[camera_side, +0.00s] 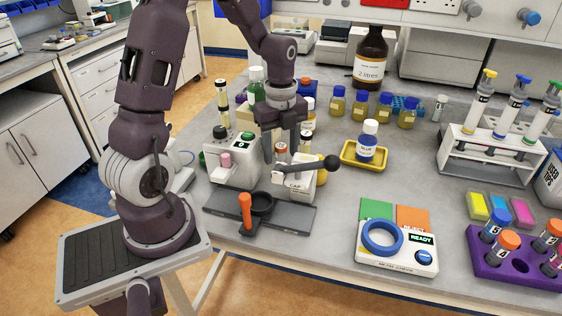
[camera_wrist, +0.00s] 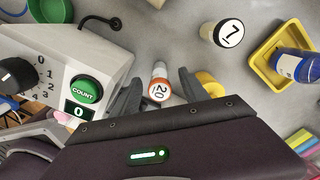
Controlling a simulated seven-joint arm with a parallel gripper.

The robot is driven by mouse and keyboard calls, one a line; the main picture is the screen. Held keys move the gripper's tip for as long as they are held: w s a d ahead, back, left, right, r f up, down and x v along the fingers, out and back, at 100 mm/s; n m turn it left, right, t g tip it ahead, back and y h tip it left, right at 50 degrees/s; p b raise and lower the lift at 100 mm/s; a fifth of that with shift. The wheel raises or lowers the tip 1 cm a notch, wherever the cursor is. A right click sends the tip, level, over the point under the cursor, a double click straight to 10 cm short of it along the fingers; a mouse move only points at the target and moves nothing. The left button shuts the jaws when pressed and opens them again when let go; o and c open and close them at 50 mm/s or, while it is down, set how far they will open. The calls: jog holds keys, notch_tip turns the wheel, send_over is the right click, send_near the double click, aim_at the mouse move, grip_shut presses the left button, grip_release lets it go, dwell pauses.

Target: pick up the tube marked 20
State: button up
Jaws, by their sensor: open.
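The tube marked 20 (camera_wrist: 159,80) shows in the wrist view as a white round top with an orange-red band. In the side view, a small white and red piece (camera_side: 281,149) that looks like this tube shows between my fingers, mostly hidden behind the machine and lever. My gripper (camera_side: 281,157) is open and points down. In the wrist view its two fingers (camera_wrist: 157,92) stand on either side of the tube, with gaps visible. I cannot tell how far the fingertips reach down beside it.
The counter machine (camera_side: 232,158) with a green COUNT button (camera_wrist: 86,89) is close on the left. A black-knobbed lever (camera_side: 331,162) is in front. A vial marked 7 (camera_wrist: 229,33) stands nearby. A yellow tray (camera_side: 347,155) holding a blue bottle (camera_side: 367,146) is to the right.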

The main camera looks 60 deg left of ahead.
notch_tip(320, 180, down, 4)
jog(key=shift+r, duration=0.15)
grip_shut()
